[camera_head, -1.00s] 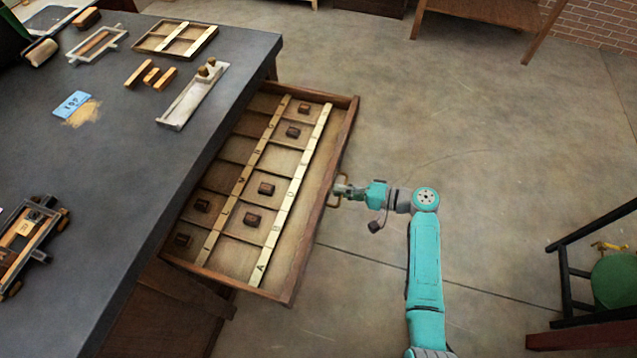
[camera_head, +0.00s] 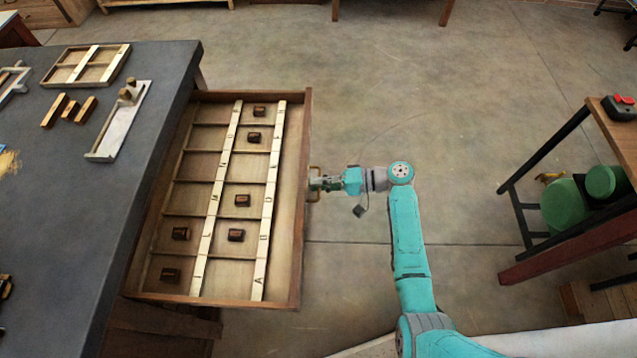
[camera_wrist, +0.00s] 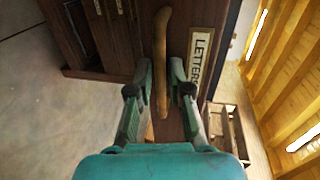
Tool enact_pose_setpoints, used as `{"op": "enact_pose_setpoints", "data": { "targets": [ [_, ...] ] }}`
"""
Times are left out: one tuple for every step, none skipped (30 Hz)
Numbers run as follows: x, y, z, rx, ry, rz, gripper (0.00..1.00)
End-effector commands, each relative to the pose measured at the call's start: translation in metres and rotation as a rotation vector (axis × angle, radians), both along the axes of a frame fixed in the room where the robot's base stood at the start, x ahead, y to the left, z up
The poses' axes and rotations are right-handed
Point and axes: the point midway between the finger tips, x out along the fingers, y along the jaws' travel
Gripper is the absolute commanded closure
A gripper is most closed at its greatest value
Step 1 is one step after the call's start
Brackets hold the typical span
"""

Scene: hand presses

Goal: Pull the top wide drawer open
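The top wide drawer (camera_head: 302,240) is pulled far out from the dark-topped bench. Its open compartments hold several small dark blocks and two long pale lettered strips. Its handle (camera_head: 315,183) is on the front, and shows as a curved wooden bar in the wrist view (camera_wrist: 162,45). My gripper (camera_head: 318,184) is at the handle, with one finger on each side of the bar in the wrist view (camera_wrist: 162,80). The fingers look closed in on it, though exact contact is hard to see. A label reading "LETTER" (camera_wrist: 201,55), partly hidden, is beside the handle.
The bench top (camera_head: 75,220) holds a divided tray (camera_head: 88,66), small wooden bars and a pale composing tray (camera_head: 118,130). A wooden table (camera_head: 600,232) with green round objects (camera_head: 565,207) stands at the right. The floor (camera_head: 430,110) between is clear.

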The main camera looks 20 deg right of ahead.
Motion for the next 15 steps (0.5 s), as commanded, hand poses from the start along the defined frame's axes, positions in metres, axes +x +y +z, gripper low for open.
{"op": "enact_pose_setpoints", "data": {
  "targets": [
    [0.0,0.0,0.0,0.0,0.0,0.0,0.65],
    [0.0,0.0,0.0,0.0,0.0,0.0,0.65],
    [0.0,0.0,0.0,0.0,0.0,0.0,0.65],
    [0.0,0.0,0.0,0.001,0.0,0.0,0.65],
    [0.0,0.0,0.0,0.001,0.0,0.0,0.65],
    [0.0,0.0,0.0,0.001,0.0,0.0,0.65],
    [0.0,0.0,0.0,0.001,0.0,0.001,0.65],
    [0.0,0.0,0.0,0.001,0.0,0.001,0.65],
    [0.0,0.0,0.001,0.001,-0.001,0.0,0.65],
    [0.0,-0.001,0.001,0.001,-0.001,0.0,0.65],
    [0.0,-0.002,0.001,0.001,-0.001,0.0,0.65],
    [-0.001,-0.004,0.001,0.001,-0.001,0.0,0.65],
    [-0.002,-0.006,0.002,0.001,-0.001,-0.001,0.65],
    [-0.003,-0.009,0.003,0.001,-0.001,-0.001,0.65],
    [-0.004,-0.014,0.004,0.0,-0.002,-0.002,0.65]
  ]
}}
